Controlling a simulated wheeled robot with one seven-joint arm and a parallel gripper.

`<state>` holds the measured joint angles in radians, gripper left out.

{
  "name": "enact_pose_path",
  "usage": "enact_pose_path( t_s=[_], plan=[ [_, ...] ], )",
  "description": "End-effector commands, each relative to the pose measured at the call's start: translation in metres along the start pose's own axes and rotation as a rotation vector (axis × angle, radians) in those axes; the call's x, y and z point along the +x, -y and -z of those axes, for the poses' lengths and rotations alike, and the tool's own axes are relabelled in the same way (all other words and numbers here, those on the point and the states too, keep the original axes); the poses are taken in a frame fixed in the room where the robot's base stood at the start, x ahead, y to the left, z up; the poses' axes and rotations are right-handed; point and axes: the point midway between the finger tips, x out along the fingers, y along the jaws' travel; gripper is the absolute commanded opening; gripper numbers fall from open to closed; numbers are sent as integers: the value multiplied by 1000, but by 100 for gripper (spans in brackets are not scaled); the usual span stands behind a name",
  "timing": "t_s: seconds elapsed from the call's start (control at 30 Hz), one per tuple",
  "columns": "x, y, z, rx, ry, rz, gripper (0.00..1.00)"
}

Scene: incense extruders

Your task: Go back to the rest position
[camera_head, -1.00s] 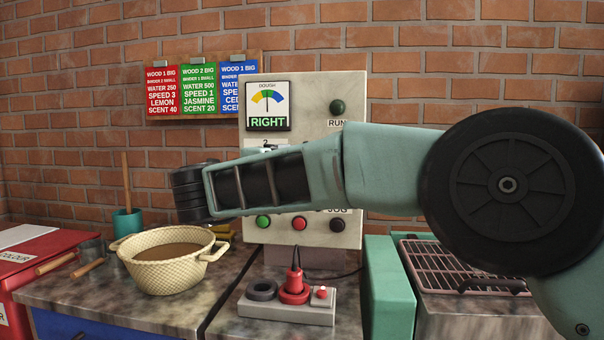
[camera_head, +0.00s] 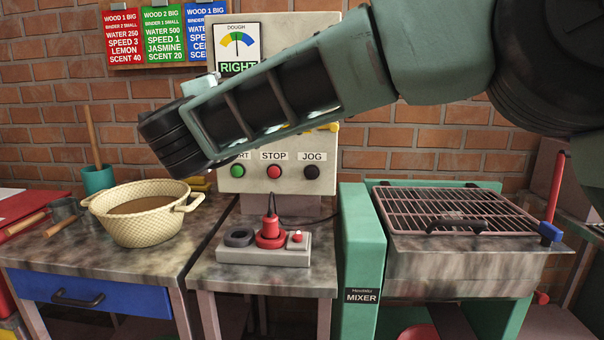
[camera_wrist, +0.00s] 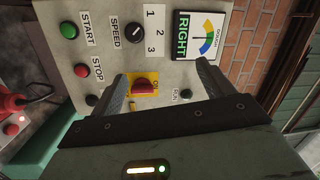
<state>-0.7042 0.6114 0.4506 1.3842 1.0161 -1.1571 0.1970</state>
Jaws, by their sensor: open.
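My gripper (camera_wrist: 163,85) is open in the wrist view, with two dark fingers spread and nothing between them. It faces the control panel (camera_wrist: 185,72), near a red knob (camera_wrist: 146,86) on a yellow plate that shows between the fingers. I cannot tell whether there is contact with the panel. In the head view my arm crosses in front of the panel (camera_head: 322,184), and the fingers cannot be made out. The panel's dial (camera_head: 238,42) reads RIGHT.
A cream basket-like pot (camera_head: 140,228) stands on the left counter beside a teal cup (camera_head: 97,180). A grey switch base (camera_head: 262,256) with a red plug sits below the panel. A green mixer (camera_head: 361,262) with a grill rack (camera_head: 455,207) is at right.

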Motion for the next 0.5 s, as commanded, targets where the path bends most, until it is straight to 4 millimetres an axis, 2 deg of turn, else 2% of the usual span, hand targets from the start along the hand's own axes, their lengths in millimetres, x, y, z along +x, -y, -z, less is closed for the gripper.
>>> enact_pose_path(
  t_s=[0.07, 0.13, 0.23, 0.37, 0.5],
  plan=[
    [-16, 2, -10, -127, 189, 38, 80],
    [-36, -8, -20, -246, 356, 53, 80],
    [-75, -37, -26, -432, 591, 47, 80],
    [-139, -97, -13, -682, 884, -17, 80],
    [-208, -164, 22, -906, 1145, -129, 80]
  ],
)
